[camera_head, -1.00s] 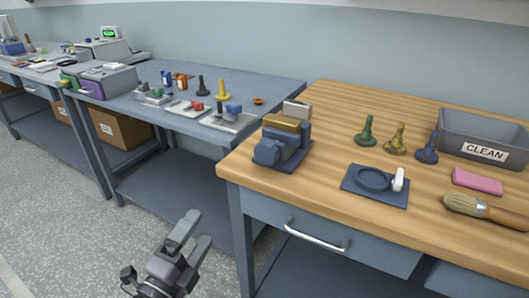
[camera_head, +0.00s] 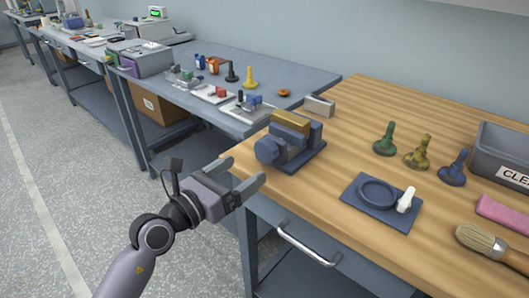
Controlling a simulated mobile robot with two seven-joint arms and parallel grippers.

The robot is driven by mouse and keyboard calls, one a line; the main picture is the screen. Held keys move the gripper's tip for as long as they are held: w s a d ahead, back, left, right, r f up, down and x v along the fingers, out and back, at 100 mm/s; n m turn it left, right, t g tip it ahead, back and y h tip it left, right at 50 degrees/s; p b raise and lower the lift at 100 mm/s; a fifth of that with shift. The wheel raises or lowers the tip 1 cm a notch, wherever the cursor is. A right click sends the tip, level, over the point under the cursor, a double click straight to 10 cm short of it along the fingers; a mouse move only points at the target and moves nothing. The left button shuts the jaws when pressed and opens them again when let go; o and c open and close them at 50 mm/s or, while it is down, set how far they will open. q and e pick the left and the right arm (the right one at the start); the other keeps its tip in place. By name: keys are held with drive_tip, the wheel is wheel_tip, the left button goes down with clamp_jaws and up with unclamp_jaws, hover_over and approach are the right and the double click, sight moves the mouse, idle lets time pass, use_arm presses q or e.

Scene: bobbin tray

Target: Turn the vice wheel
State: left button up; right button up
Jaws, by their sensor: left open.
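The vice (camera_head: 293,146) is a dark blue block with a brass-coloured top, at the left front corner of the wooden bench. Its round blue wheel (camera_head: 268,150) faces the front left. My left gripper (camera_head: 245,178) is open and empty, in front of the bench edge and just to the lower left of the wheel. Its two fingers point toward the vice, and I see no contact with the wheel. My right gripper is not in view.
A drawer handle (camera_head: 306,243) sticks out below.

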sight(263, 154)
use_arm(q)
drive_tip(key=shift+x, duration=3.65)
drive_tip(key=c, duration=1.1)
